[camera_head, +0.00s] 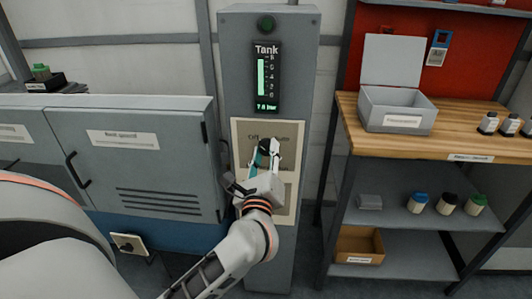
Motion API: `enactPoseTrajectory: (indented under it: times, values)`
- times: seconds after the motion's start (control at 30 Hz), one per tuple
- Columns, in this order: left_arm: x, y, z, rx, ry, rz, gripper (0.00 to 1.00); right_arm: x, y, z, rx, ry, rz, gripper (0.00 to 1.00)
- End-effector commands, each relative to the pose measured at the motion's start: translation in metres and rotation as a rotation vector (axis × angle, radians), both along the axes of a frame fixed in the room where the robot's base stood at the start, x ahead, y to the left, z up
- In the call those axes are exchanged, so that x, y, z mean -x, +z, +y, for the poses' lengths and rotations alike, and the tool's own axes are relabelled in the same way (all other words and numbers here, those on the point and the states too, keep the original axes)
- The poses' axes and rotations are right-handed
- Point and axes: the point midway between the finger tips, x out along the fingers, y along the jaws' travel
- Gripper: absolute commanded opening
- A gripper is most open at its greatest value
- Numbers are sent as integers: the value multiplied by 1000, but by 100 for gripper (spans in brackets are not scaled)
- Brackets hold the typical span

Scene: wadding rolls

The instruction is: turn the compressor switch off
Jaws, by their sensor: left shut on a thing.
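The compressor switch (265,147) is a dark rotary knob on a beige plate (285,134) on the front of a grey column. The plate's lettering is partly covered by my gripper. My left gripper (265,155) reaches up to the knob and is shut on it, with its fingers on either side. The exact angle of the knob is hard to tell behind the fingers. Above it, a tank display (267,77) shows a green bar and a reading of about 7.8 bar. My right gripper is not in view.
A grey cabinet (150,160) with handles stands left of the column. A wooden workbench (450,134) on the right holds an open grey box (398,107) and several bottles. Shelves below hold jars and a cardboard box (360,245).

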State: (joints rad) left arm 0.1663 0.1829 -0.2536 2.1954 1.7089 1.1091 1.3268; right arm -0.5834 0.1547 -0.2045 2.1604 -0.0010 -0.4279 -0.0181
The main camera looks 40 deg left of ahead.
Motion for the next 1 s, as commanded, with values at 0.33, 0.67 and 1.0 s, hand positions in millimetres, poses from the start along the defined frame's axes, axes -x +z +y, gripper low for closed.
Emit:
enactPoseTrajectory:
  times: [0.33, 0.67, 1.0]
  values:
    - [0, 0, 0, 0, 1, -1, 45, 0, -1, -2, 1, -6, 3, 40]
    - [22, -4, -14, 2, -1, 3, 45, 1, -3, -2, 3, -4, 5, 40]
    - [79, -10, -48, 2, 1, 2, 45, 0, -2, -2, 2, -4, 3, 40]
